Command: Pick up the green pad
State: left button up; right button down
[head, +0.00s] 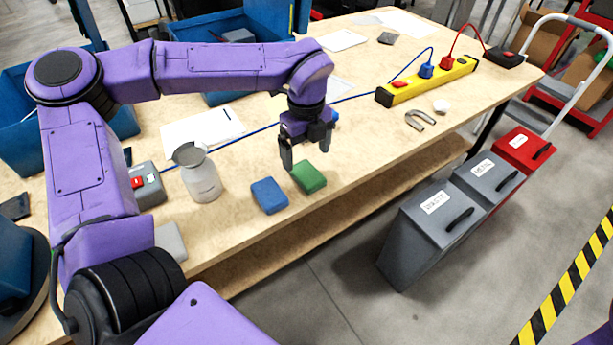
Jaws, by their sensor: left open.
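The green pad (309,176) lies flat near the front edge of the wooden table. My left gripper (306,160) points down just above and behind the pad, with its two fingers apart. It is open with nothing seen between the fingers. My right gripper is not in view.
A blue pad (269,195) lies just left of the green one. A yellow power strip (427,83) and a horseshoe magnet (420,120) are to the right. Grey bins (428,238) and a red bin (522,150) stand on the floor.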

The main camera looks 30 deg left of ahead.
aim_at(307, 172)
pick_arm(q)
notch_tip(307, 172, down, 6)
jog(key=shift+s+d+r, duration=0.1)
jog(key=shift+d+r, duration=0.05)
jog(key=shift+r, duration=0.1)
jog(key=c, duration=1.1)
jog(key=shift+r, duration=0.15)
jog(key=shift+r, duration=0.3)
notch_tip(307, 172, up, 3)
jog(key=shift+s+f, duration=0.1)
jog(key=s+r, duration=0.3)
jog(key=s, duration=0.1)
jog(key=s+a+r, duration=0.1)
jog(key=s+r, duration=0.2)
jog(key=s, duration=0.2)
jog(key=s+a+r, duration=0.1)
jog(key=s+r, duration=0.2)
jog(key=s, duration=0.1)
jog(key=shift+s+a+r, duration=0.2)
jog(key=shift+s+a, duration=0.05)
